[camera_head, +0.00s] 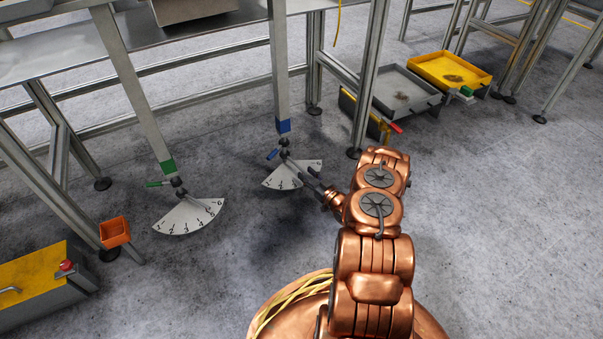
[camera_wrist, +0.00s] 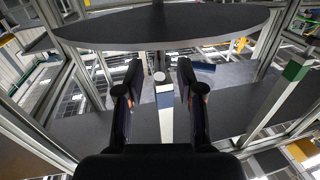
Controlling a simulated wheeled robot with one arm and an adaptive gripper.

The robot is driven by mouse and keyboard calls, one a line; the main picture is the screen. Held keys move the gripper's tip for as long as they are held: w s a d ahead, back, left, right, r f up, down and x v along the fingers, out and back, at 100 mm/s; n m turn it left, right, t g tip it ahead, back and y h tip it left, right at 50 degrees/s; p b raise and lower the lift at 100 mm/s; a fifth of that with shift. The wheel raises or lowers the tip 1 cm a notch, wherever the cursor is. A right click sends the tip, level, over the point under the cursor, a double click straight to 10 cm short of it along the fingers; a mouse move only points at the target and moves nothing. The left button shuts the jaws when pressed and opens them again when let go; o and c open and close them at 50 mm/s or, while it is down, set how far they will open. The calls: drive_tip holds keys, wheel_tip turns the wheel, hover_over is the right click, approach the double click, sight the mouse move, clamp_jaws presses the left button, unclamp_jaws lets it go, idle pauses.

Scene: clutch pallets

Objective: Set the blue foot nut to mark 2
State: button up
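The blue-banded leg (camera_head: 281,95) ends low in a dark foot nut (camera_head: 284,143) with a short blue handle (camera_head: 272,154) pointing left and slightly down. A white fan-shaped scale (camera_head: 292,177) lies under it; its numbers are too small to read surely, and my gripper covers part of it. My gripper (camera_head: 292,160) reaches in from the lower right, close to the nut. In the wrist view my gripper (camera_wrist: 160,80) is open, its fingers either side of a small grey round part (camera_wrist: 159,76) below the leg's blue band (camera_wrist: 164,100), with gaps on both sides. The blue handle (camera_wrist: 204,66) shows beyond the right finger.
A green-banded leg (camera_head: 167,164) with its own scale (camera_head: 190,216) stands to the left. An orange bin (camera_head: 114,232) and a yellow-topped box (camera_head: 32,270) are farther left. Grey (camera_head: 405,91) and yellow (camera_head: 451,70) trays lie at the right. Floor between the legs is clear.

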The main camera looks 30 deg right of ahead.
sight(301, 169)
drive_tip(key=shift+w+a+b, duration=0.15)
drive_tip(key=shift+w+b, duration=0.55)
drive_tip(key=shift+w, duration=1.2)
clamp_jaws()
